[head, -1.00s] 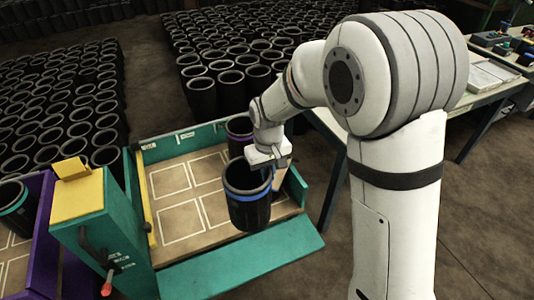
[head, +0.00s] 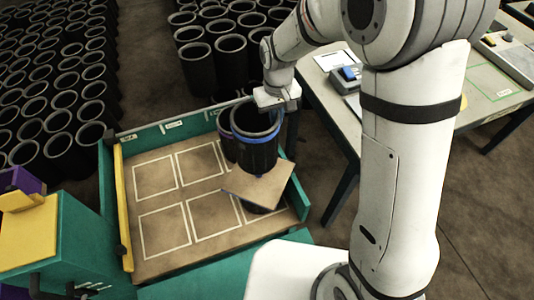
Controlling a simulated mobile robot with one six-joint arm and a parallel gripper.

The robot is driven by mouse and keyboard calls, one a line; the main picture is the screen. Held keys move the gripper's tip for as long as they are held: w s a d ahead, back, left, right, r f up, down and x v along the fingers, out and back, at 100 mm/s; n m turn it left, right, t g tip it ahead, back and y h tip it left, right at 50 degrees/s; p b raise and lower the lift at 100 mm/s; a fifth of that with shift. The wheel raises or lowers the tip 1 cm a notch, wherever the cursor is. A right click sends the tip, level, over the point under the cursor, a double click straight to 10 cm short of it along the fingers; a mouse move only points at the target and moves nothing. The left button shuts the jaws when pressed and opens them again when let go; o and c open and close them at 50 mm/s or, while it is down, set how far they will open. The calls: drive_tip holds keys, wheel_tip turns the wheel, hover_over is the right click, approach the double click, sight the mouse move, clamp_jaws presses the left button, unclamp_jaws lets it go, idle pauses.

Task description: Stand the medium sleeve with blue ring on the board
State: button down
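The dark sleeve with a blue ring (head: 256,150) is upright in the head view, its open mouth up. A tan square board (head: 258,186) is just below it, turned at an angle to the crate. The sleeve's foot appears to meet the board, but I cannot tell if its weight rests there. A dark shape and bits of blue show under the board, apparently another sleeve. My gripper (head: 279,108) is at the sleeve's right rim. Its fingers are mostly hidden, so I cannot tell whether they grip the wall.
A sleeve with a purple ring (head: 226,146) stands close behind on the left. The teal-walled crate (head: 193,123) has white-outlined squares on its floor, several empty. A workbench (head: 487,103) stands at the right. Many dark sleeves (head: 60,100) fill the floor at the left and back.

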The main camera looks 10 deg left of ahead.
wheel_tip(320, 180, down, 9)
drive_tip(key=shift+f+p, duration=0.1)
drive_tip(key=shift+p, duration=0.45)
drive_tip(key=shift+f+b, duration=0.55)
drive_tip(key=shift+f, duration=0.1)
drive_tip(key=c, duration=1.6)
unclamp_jaws()
drive_tip(key=shift+d, duration=0.1)
drive_tip(key=shift+o, duration=0.2)
